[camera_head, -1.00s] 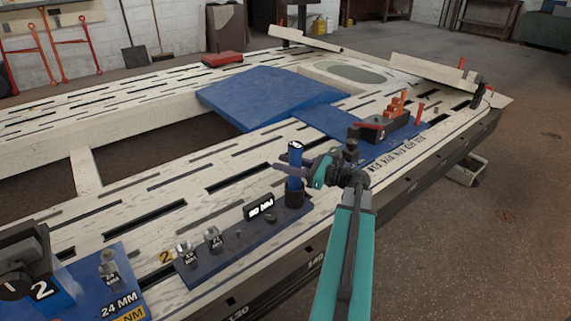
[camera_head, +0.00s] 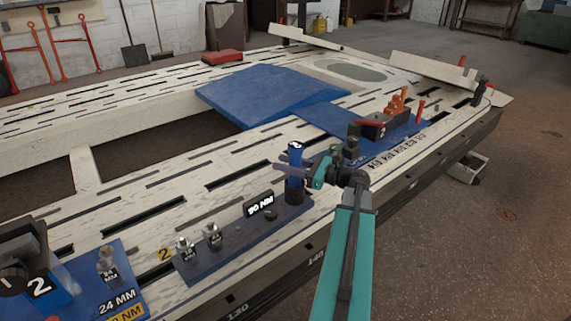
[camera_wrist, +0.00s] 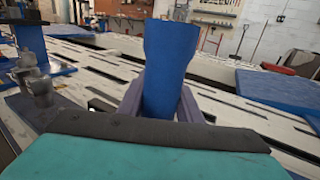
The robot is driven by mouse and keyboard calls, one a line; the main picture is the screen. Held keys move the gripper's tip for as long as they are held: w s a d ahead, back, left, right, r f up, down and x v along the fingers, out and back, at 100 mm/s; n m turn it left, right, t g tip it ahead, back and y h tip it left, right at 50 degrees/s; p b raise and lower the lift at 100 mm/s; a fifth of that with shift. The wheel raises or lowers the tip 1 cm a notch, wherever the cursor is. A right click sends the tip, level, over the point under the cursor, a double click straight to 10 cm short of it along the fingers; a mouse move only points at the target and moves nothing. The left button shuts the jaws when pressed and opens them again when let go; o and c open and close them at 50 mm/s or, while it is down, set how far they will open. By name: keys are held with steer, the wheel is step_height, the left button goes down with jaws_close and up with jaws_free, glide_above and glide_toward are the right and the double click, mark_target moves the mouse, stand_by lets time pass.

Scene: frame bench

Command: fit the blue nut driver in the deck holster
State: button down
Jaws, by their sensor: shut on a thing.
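The blue nut driver (camera_head: 296,153) stands about upright in my gripper (camera_head: 290,168). Its blue handle (camera_wrist: 168,65) fills the middle of the wrist view, between the two purple-grey fingers, which are shut on it. The black deck holster (camera_head: 295,190) stands at the far right end of a dark blue plate. It is directly below my gripper, and the driver's lower end goes down to its mouth. How deep the driver sits inside, I cannot tell. The wrist view does not show the holster.
The plate (camera_head: 215,262) also bears a 90 NM sign (camera_head: 259,204) and small metal sockets (camera_head: 186,250). A blue mat (camera_head: 345,123) with a numbered black block (camera_head: 383,127) lies beyond my gripper. Another blue mat (camera_head: 125,272) is at lower left.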

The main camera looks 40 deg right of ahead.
steer(key=shift+f, duration=0.1)
steer(key=c, duration=1.3)
jaws_free()
steer(key=shift+o, duration=0.6)
steer(key=shift+f, duration=0.1)
steer(key=shift+s, duration=0.1)
steer(key=p+v, duration=0.3)
steer(key=v, duration=1)
steer(key=shift+s, duration=0.35)
steer(key=shift+s+d, duration=0.1)
steer(key=shift+d, duration=0.05)
